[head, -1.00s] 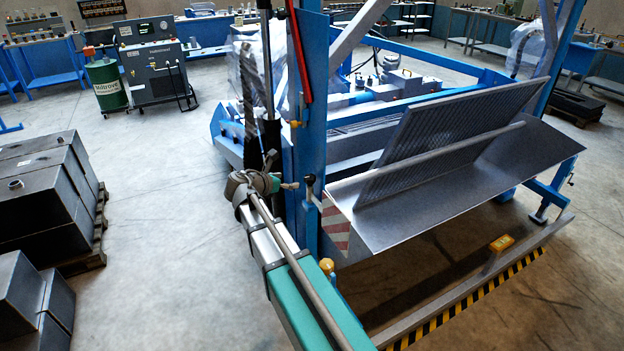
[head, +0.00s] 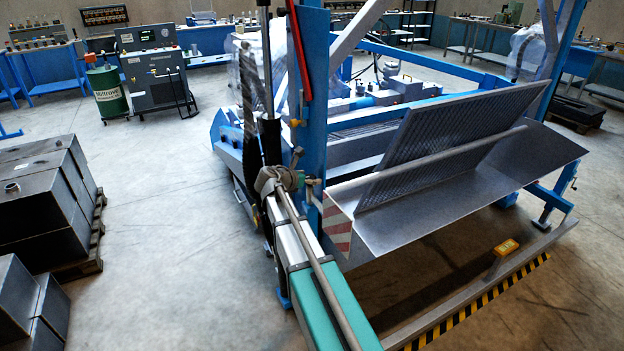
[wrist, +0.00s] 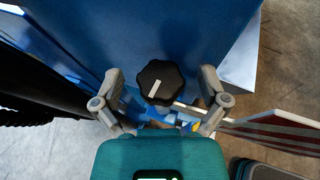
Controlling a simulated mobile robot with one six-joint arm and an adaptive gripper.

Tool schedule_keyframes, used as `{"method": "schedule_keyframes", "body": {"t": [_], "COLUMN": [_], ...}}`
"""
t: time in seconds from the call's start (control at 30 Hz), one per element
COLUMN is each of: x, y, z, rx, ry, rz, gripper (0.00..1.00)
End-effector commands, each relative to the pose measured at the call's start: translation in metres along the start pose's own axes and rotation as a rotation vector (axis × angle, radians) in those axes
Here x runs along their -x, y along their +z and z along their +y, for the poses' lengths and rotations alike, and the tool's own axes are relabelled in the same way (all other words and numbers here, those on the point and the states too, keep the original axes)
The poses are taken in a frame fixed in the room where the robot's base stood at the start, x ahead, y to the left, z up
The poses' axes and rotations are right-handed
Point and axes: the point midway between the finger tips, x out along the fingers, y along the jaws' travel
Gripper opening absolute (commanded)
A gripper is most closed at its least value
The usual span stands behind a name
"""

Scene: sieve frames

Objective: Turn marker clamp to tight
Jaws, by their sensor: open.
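The marker clamp is a black lobed knob (wrist: 160,83) with a white line on its face, in front of a blue post. My gripper (wrist: 165,88) is open, with one grey finger on each side of the knob. Gaps show between the fingers and the knob, so I see no contact. In the head view my wrist (head: 276,180) is close to the blue post (head: 313,120); the fingertips are too small there to tell apart.
A red-and-white striped plate (head: 337,226) and a grey metal chute (head: 450,205) stand just right of the post. A dark hanging hose (wrist: 35,112) is at the left in the wrist view. Dark blocks (head: 40,195) stand at the left, with open floor between.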

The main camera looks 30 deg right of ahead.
Motion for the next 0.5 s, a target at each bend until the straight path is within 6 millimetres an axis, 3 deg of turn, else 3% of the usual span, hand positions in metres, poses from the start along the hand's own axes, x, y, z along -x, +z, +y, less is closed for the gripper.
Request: {"method": "schedule_keyframes", "body": {"t": [0.23,0.5], "x": [0.0,0.0], "y": [0.0001,0.0001], "z": [-0.0001,-0.0001], "rx": [0.0,0.0], "ry": [0.0,0.0], "rz": [0.0,0.0], "gripper": [0.93,0.43]}}
